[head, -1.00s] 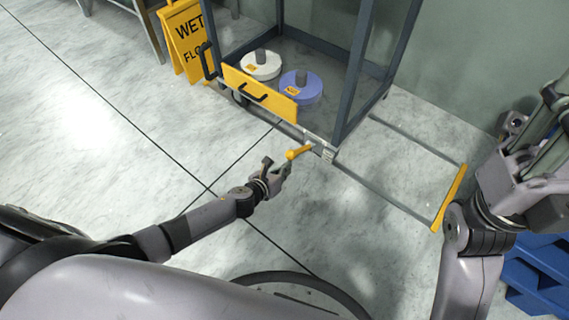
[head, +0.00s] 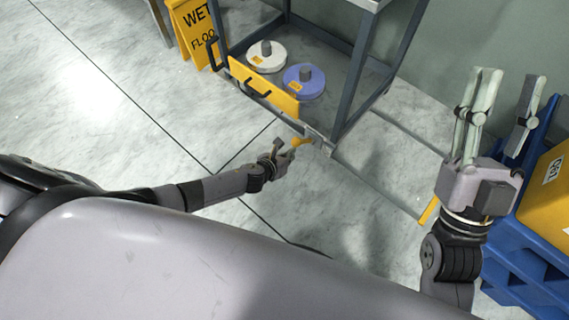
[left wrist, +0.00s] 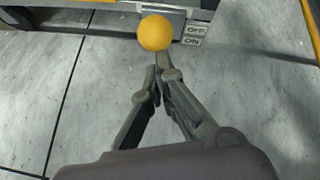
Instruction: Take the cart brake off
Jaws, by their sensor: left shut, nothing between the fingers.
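The cart (head: 345,100) has dark grey posts and a low shelf. Its brake lever (head: 301,142) has a yellow end and sticks out at the cart's lower front corner. In the left wrist view the yellow knob (left wrist: 154,33) is seen end-on, left of an OFF/ON label (left wrist: 194,30); I cannot tell which setting it is at. My left gripper (head: 291,153) is shut and empty, with its fingertips (left wrist: 162,62) just below the knob in that view; whether they touch is unclear. My right gripper (head: 503,100) is open and empty, raised at the right, away from the cart.
A white spool (head: 266,60) and a blue spool (head: 304,84) stand on the cart's shelf behind a yellow panel (head: 280,97). A yellow wet-floor sign (head: 193,35) stands at the left. A blue pallet (head: 525,265) with a yellow container (head: 545,195) is at right.

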